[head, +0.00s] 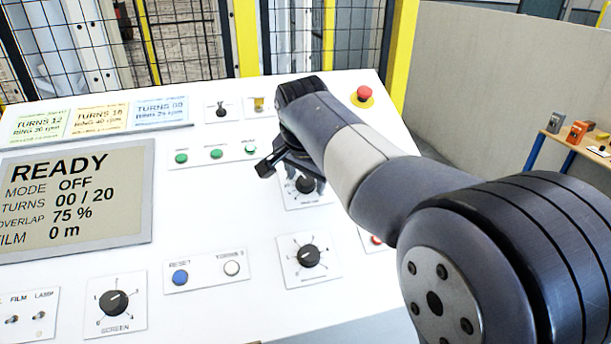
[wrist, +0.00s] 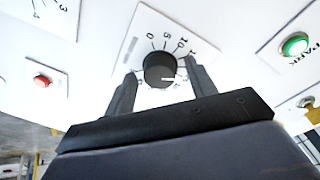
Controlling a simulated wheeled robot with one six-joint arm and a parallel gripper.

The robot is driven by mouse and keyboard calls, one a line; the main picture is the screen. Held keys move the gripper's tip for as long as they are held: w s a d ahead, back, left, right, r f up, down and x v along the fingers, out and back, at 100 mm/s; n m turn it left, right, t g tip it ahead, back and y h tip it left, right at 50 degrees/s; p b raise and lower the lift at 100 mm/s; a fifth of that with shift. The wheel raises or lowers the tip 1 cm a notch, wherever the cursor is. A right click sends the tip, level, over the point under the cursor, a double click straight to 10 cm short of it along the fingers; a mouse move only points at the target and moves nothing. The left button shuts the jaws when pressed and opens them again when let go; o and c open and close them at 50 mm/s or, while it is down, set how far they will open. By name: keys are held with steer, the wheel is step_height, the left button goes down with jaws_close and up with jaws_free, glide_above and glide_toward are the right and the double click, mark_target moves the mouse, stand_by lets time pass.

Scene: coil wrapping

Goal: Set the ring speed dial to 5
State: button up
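A black round dial knob (wrist: 158,70) on a white plate shows in the wrist view, with the numbers 0, 5, 10 and part of a higher one around it. Its white mark points to the right, away from the 5. My gripper (wrist: 163,88) is open, with one finger on each side of this knob; a gap shows at the left finger. In the head view the same dial (head: 306,184) is partly covered by my gripper (head: 287,172). Its name label is too small to read there.
Another dial (head: 309,256) sits just below, and a screen dial (head: 114,301) at lower left. A display (head: 75,195) reads READY, ring-side turns 00 / 20. Green buttons (head: 216,154), a blue reset button (head: 180,277) and a red mushroom button (head: 364,93) stand on the panel.

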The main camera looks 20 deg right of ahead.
steer(key=c, duration=0.9)
steer(key=shift+n, duration=0.3)
steer(key=n, duration=0.3)
steer(key=shift+n+t+p, duration=0.3)
steer(key=n, duration=0.3)
steer(key=shift+s+d+n, duration=0.1)
steer(key=shift+n, duration=0.2)
steer(key=n+p, duration=0.1)
steer(key=n, duration=0.3)
steer(key=shift+n+t+y, duration=0.3)
steer(key=shift+t, duration=0.1)
steer(key=shift+d+n+y, duration=0.1)
steer(key=shift+n+y, duration=0.2)
steer(key=shift+n, duration=1.6)
